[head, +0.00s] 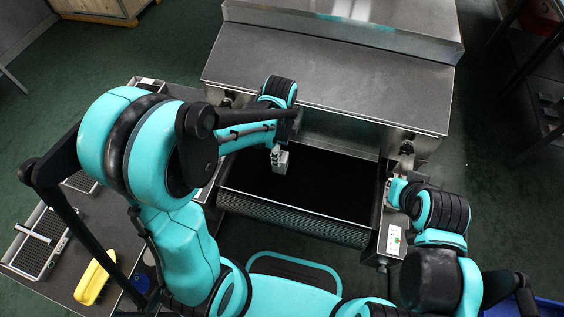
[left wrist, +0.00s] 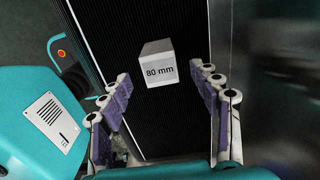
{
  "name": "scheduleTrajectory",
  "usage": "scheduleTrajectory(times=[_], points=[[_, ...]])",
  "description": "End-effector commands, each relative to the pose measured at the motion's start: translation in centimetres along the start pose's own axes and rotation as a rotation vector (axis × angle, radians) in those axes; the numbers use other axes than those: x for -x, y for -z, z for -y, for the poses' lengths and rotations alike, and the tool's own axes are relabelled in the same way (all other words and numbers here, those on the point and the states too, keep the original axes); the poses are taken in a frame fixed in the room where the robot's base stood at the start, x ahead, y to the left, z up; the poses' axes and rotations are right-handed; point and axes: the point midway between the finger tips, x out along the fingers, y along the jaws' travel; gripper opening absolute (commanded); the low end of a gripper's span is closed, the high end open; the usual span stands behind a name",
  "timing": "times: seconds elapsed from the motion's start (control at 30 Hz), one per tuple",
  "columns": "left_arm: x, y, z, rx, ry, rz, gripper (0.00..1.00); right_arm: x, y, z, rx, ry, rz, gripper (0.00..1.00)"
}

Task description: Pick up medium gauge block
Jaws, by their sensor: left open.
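A pale grey gauge block (left wrist: 158,64) marked "80 mm" sits on the black ribbed belt (left wrist: 110,35) in the left wrist view. The block lies just ahead of the fingers and is not gripped. My right arm reaches the machine's right side; its gripper (head: 397,190) is partly hidden and its jaws cannot be made out.
The steel tunnel dryer (head: 330,85) stands behind the belt. A metal front wall (head: 290,218) edges the belt. A control panel (head: 394,240) is at the right. A side table (head: 105,225) at the left holds wire baskets and a yellow object (head: 95,277).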

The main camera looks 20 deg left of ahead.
Motion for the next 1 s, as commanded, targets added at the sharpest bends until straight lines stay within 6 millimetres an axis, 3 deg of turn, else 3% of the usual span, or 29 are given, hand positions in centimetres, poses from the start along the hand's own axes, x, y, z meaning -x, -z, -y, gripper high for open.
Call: scheduleTrajectory(times=[0.2, 0.47, 0.7, 1.0], points=[[-3.7, 0.1, 0.0, 0.001, 0.001, 0.000, 0.63, -1.7, -1.2, 0.0, 0.000, 0.000, 0.000, 0.00], [-3.9, 0.1, 0.0, 0.001, 0.001, 0.000, 0.63, -1.6, -1.1, 0.0, 0.000, 0.000, 0.000, 0.00], [-3.9, 0.1, 0.0, 0.001, 0.001, 0.000, 0.00, -1.6, -1.1, 0.0, 0.000, 0.000, 0.000, 0.00], [-3.7, 0.1, 0.0, 0.001, 0.001, 0.000, 0.00, -1.5, -1.1, 0.0, 0.000, 0.000, 0.000, 0.00]])
